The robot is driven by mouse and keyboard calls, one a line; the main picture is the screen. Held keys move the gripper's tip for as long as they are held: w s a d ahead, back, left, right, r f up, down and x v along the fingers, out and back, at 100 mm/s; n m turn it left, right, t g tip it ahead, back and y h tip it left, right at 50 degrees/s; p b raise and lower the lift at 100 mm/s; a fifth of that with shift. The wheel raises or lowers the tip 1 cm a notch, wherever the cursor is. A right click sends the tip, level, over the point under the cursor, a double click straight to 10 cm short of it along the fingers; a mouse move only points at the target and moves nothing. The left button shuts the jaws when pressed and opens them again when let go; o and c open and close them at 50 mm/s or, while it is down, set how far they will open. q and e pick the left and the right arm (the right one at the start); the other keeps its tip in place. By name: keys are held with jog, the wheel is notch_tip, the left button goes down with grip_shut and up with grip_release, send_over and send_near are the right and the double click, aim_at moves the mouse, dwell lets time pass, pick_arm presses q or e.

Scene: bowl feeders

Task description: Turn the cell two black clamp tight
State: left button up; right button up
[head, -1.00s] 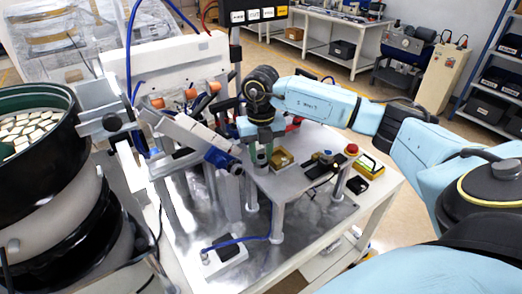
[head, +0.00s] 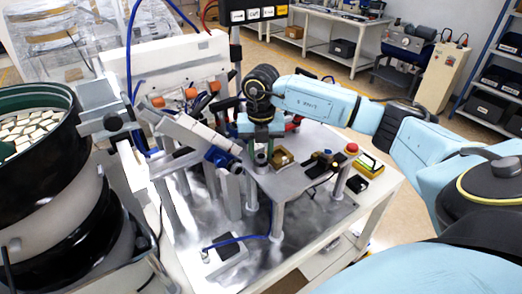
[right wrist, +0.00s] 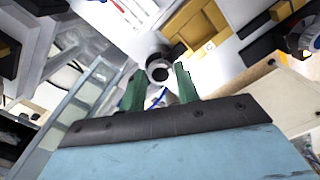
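My right gripper (head: 261,158) points down over the raised metal plate of the cell in the head view, beside a small brass-coloured tray (head: 283,158). In the right wrist view its two green fingers stand apart, and the gripper (right wrist: 160,68) is open. A round grey piece with a dark centre (right wrist: 158,72) shows between and just beyond the fingertips. I cannot tell whether it is the black clamp or whether the fingers touch it. Black handles (head: 227,104) stand left of my right wrist. My left gripper is not clearly in view.
A large black bowl feeder (head: 45,150) with pale parts stands at the left. A sloped grey track with a blue-ended cylinder (head: 222,160) lies close left of my right gripper.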

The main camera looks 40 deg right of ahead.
aim_at(261, 156)
jog(key=o, duration=0.3)
jog(key=shift+o, duration=0.2)
notch_tip(261, 156, up, 13)
jog(key=b, duration=0.1)
jog(key=shift+r, duration=0.2)
dwell(0.5)
